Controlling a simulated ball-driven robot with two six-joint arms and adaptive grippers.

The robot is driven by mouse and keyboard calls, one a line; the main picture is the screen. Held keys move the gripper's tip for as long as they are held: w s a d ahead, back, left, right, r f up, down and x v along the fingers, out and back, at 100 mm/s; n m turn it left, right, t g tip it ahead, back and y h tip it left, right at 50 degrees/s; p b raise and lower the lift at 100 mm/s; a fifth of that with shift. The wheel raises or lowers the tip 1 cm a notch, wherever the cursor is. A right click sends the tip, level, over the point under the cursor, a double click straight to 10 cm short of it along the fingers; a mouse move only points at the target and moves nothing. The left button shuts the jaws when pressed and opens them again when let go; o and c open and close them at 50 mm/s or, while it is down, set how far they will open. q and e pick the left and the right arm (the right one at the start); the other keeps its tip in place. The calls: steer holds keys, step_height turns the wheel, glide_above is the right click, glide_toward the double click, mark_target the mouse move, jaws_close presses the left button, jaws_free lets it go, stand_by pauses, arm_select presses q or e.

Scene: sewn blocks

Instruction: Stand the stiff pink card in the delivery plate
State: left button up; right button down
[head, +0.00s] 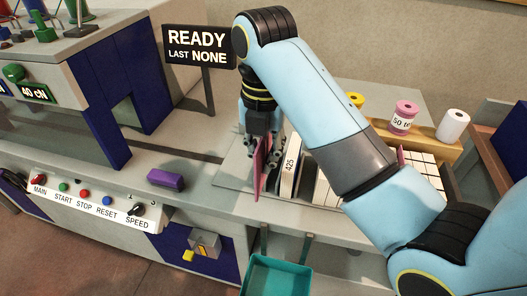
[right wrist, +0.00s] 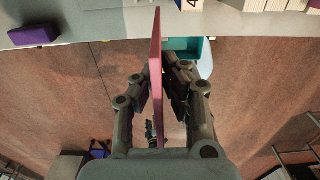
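The stiff pink card (head: 262,168) is upright, edge-on to the head view, in my right gripper (head: 264,142). The right wrist view shows the card (right wrist: 156,75) between the two fingers of the gripper (right wrist: 163,80), which close on it from both sides. The card hangs just left of a white card marked 425 (head: 289,165), over or at a flat grey plate (head: 235,166) on the bench. I cannot tell whether its lower edge touches anything, or whether this plate is the delivery plate. My left gripper is not in view.
White blocks (head: 324,190) stand right of the 425 card. Thread spools (head: 404,116) sit on a wooden rack behind my arm. A purple block (head: 166,179) lies left on the bench. A teal bin (head: 277,277) is below the front edge. A sign (head: 199,47) reads READY, LAST NONE.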

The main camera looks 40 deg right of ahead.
mark_target(266, 146)
steer(key=w+d+f, duration=0.2)
steer(key=w+f, duration=0.1)
steer(key=w+d+f, duration=0.3)
steer(key=f, duration=0.1)
steer(key=w+d+f, duration=0.2)
steer(key=w+f, duration=0.1)
steer(key=shift+w+d+f+p, duration=0.1)
steer(key=shift+d+f+p, duration=0.05)
steer(key=shift+p, duration=0.25)
steer(key=shift+f, duration=0.2)
steer(key=c, duration=1.5)
jaws_free()
steer(key=shift+f, duration=0.1)
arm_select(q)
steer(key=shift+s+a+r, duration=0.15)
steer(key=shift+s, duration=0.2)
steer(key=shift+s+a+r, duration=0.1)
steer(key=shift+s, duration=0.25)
